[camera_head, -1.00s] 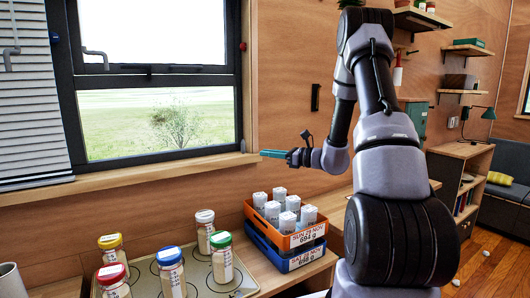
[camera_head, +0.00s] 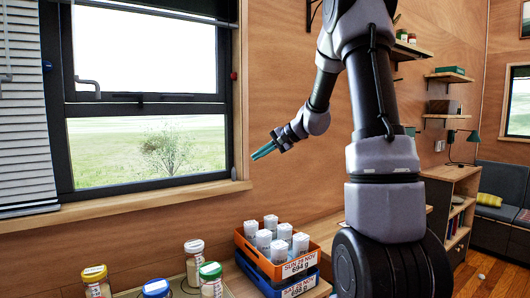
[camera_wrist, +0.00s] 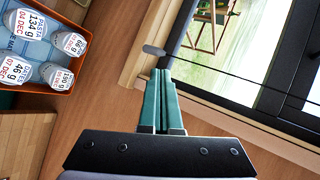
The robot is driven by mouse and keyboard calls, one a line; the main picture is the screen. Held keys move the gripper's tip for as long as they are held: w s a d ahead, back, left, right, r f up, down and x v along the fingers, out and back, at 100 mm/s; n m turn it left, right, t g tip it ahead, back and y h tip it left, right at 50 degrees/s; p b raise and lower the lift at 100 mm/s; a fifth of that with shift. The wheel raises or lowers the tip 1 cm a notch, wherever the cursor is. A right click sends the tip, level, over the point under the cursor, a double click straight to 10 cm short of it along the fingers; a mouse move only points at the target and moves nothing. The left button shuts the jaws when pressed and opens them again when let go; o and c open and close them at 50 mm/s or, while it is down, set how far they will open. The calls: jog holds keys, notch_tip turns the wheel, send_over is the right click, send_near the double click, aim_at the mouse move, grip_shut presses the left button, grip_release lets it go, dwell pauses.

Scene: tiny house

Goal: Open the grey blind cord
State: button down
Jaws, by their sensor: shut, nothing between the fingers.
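The grey blind cord's small grey end piece (camera_head: 233,173) hangs at the lower right corner of the window frame. In the wrist view the grey end piece (camera_wrist: 153,50) is just beyond my fingertips, with a thin dark cord running from it to the right. My gripper (camera_head: 254,157) has teal fingers, pressed together and empty, pointing down and left toward the window corner. In the wrist view my gripper (camera_wrist: 160,72) appears just short of the end piece; I cannot tell whether they touch. A white slatted blind (camera_head: 22,110) covers the window's left part.
A small red knob (camera_head: 234,75) is higher on the right window frame. The wooden sill (camera_head: 130,200) runs below the window. An orange crate (camera_head: 262,262) of white-capped containers, on a blue crate (camera_head: 300,287), and several jars stand below. Shelves are at the right.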

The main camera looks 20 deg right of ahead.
aim_at(234, 175)
jog(key=x, duration=0.8)
jog(key=shift+w, duration=0.1)
jog(key=shift+f, duration=0.1)
notch_tip(234, 175, down, 7)
jog(key=shift+r, duration=0.1)
dwell(0.4)
